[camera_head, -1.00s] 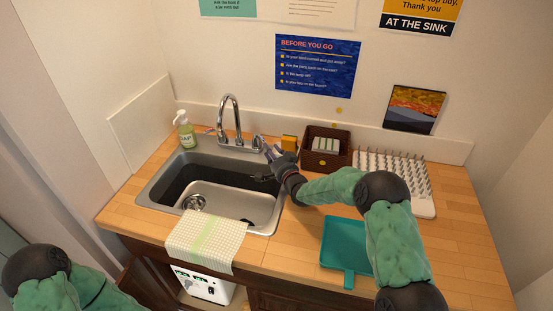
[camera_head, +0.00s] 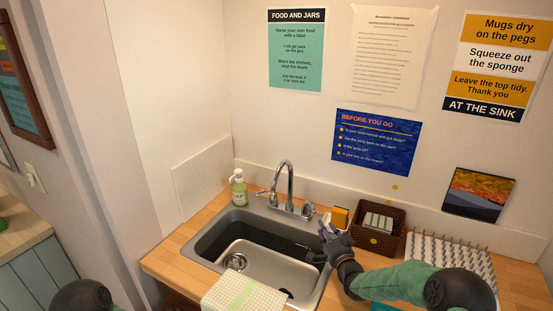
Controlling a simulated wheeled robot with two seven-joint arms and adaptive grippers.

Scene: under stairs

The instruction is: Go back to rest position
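My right gripper (camera_head: 312,243) is over the right edge of the sink (camera_head: 213,262). Its fingers look spread, one toward the basin and one toward the back, with no object visible between them. My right arm comes in from the lower right, low over the counter.
A faucet (camera_head: 290,188) and a soap bottle (camera_head: 239,189) stand behind the sink. An orange sponge (camera_head: 340,217), a brown basket (camera_head: 390,238) and a peg rack (camera_head: 452,256) are close to my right arm. A checked cloth (camera_head: 243,297) hangs over the front edge.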

